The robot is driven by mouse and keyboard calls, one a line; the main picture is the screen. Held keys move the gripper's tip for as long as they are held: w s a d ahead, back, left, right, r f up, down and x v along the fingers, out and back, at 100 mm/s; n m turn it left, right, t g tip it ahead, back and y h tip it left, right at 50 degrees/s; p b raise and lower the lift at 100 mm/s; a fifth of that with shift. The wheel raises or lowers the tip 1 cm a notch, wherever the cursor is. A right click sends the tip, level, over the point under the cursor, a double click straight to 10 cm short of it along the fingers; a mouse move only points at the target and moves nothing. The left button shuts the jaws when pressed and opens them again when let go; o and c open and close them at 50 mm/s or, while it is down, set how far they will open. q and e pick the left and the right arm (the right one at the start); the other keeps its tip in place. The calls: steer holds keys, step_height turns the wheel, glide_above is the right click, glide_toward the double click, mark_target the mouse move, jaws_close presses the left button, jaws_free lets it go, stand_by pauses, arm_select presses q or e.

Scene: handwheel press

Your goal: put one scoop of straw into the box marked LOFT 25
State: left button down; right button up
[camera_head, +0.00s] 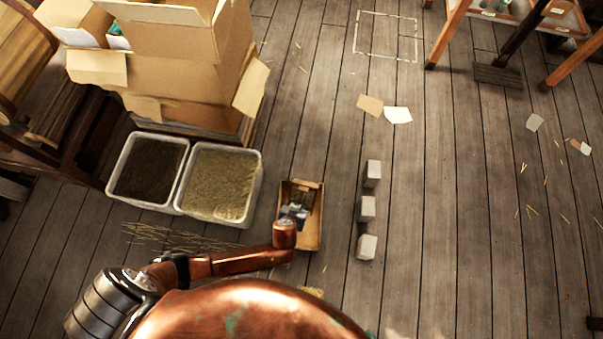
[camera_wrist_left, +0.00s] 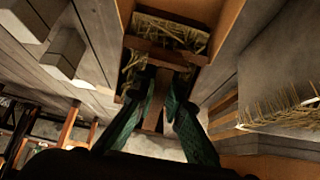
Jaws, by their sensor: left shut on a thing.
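A small open wooden box (camera_head: 314,226) stands on the floor right of the straw tub, with some straw inside in the wrist view; I cannot read any LOFT 25 mark. My left gripper (camera_head: 297,212) is over this box. In the left wrist view its green fingers (camera_wrist_left: 166,98) are shut on the wooden handle of a scoop (camera_wrist_left: 156,102). The scoop's crosswise back (camera_wrist_left: 165,53) is over the box, with straw (camera_wrist_left: 170,35) just beyond it; I cannot tell how much lies in the scoop. A grey tub of straw (camera_head: 222,180) stands to the left. My right gripper is out of view.
A tub of dark material (camera_head: 149,168) adjoins the straw tub. Large cardboard boxes (camera_head: 165,55) stand behind. Three pale blocks (camera_head: 367,208) form a row right of the wooden box. Papers (camera_head: 397,115) and loose straw lie on the plank floor, which is mostly clear at right.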

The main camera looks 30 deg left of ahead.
arm_select(q)
steer(key=shift+s+f, duration=0.15)
steer(key=shift+s, duration=0.1)
steer(key=shift+w, duration=0.1)
